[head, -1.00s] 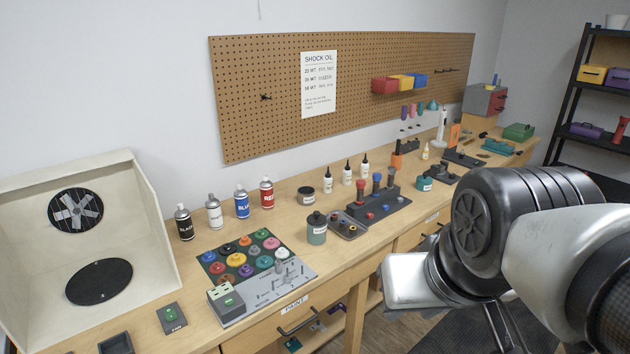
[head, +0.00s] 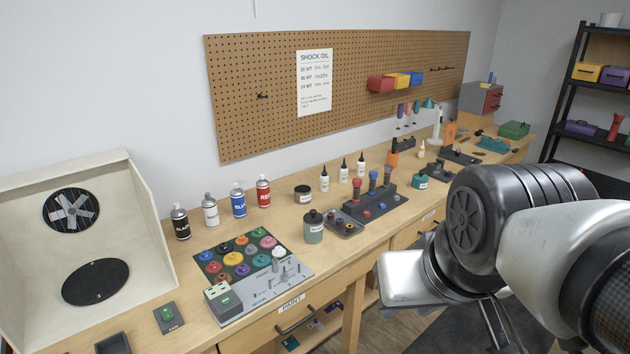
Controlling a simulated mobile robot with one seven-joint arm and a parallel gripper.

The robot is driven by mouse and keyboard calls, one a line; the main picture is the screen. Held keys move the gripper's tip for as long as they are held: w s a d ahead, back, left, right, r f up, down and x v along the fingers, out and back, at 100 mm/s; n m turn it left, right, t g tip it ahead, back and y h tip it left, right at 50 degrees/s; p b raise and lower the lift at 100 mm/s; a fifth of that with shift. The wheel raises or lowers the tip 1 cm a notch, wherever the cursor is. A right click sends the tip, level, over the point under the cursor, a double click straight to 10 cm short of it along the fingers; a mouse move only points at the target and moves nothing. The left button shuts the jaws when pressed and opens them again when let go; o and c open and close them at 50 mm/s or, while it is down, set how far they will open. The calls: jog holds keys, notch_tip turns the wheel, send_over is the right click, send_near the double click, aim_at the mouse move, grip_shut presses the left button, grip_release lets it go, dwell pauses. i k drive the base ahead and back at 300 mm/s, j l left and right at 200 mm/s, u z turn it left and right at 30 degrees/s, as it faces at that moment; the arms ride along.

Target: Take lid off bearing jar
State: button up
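Three jars stand on the long wooden bench, and their labels are too small to read, so I cannot tell which is the bearing jar. A grey-green jar with a dark knobbed lid (head: 314,228) stands near the front edge. A short dark-lidded jar (head: 303,196) is behind it. A small teal jar (head: 420,181) is farther right. The two nearer jars have their lids on. My arm fills the lower right, away from the jars and in front of the bench. My gripper's fingertips cannot be made out.
A paint board (head: 285,289) with several coloured pots lies left of the grey-green jar. A small dark tray (head: 345,228) and a dark bottle rack (head: 386,207) are just right of it. Spray cans (head: 238,203) and white bottles (head: 342,171) stand behind. A spray booth (head: 128,200) is at left.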

aim_at(312, 218)
jog(key=i+l+u, duration=0.1)
jog(key=u, duration=0.5)
jog(key=i+l+u, duration=0.4)
jog(key=l, duration=0.25)
jog(key=i+l+u, duration=0.2)
jog(key=i+l, duration=0.1)
jog(key=l, duration=0.25)
jog(key=i+l, duration=0.1)
jog(key=l, duration=0.25)
jog(key=i+l, duration=0.1)
jog(key=l, duration=0.25)
